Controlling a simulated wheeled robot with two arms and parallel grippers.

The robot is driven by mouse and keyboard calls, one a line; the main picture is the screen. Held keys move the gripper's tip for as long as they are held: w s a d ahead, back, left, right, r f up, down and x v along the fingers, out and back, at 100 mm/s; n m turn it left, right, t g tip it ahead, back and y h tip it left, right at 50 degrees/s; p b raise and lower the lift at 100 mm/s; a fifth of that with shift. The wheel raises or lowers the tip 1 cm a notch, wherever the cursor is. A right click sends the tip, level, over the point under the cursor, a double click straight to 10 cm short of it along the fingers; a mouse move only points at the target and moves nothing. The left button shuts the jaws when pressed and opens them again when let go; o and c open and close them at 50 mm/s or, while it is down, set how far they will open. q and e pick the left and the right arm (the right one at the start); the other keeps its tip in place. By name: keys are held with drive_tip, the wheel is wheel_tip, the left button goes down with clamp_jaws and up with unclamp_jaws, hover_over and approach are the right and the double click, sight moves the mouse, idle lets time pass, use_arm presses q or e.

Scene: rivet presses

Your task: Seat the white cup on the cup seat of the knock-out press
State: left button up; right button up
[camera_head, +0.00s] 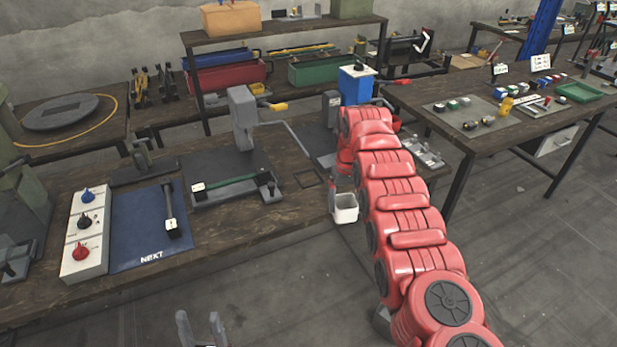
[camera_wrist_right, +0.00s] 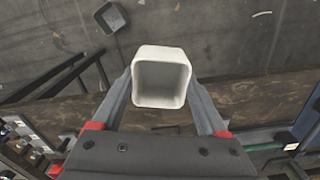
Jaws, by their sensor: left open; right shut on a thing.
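The white cup (camera_head: 345,209) hangs off the front edge of the bench, over the floor, with its open top up. My right gripper (camera_head: 334,197) is shut on it. In the right wrist view the cup (camera_wrist_right: 161,103) sits between the two fingers, its square mouth facing the camera and its inside empty. A grey press (camera_head: 242,118) stands on the bench behind and left of the cup; a second one (camera_head: 331,106) is partly hidden behind my right arm. I cannot tell which is the knock-out press, nor make out its cup seat. My left gripper (camera_head: 201,330) is open and empty at the bottom edge.
A blue mat (camera_head: 150,240) with a dark tool and a white box with several knobs (camera_head: 86,232) lie at the left of the bench. A grey bin (camera_wrist_right: 111,17) is on the floor.

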sight(355, 214)
drive_tip(key=shift+d+f+p, duration=0.3)
drive_tip(key=shift+d+p, duration=0.05)
drive_tip(key=shift+d, duration=0.1)
drive_tip(key=shift+d+f+n+p, duration=0.25)
drive_tip(key=shift+d+n+p, duration=0.1)
drive_tip(key=shift+p, duration=0.1)
drive_tip(key=shift+f+p, duration=0.1)
drive_tip(key=shift+p, duration=0.3)
drive_tip(key=shift+s+d+f, duration=0.15)
drive_tip(key=shift+d+f, duration=0.05)
drive_tip(key=shift+d, duration=0.1)
drive_tip(key=shift+d+f+p, duration=0.2)
drive_tip(key=shift+f+p, duration=0.2)
drive_tip(key=shift+p, duration=0.05)
drive_tip(key=shift+s+d+f+n+p, duration=0.15)
drive_tip(key=shift+d+f+n+p, duration=0.2)
drive_tip(key=shift+p, duration=0.15)
drive_tip(key=shift+s+a+f+p, duration=0.1)
drive_tip(key=shift+a+f+p, duration=0.1)
drive_tip(key=shift+f+p, duration=0.15)
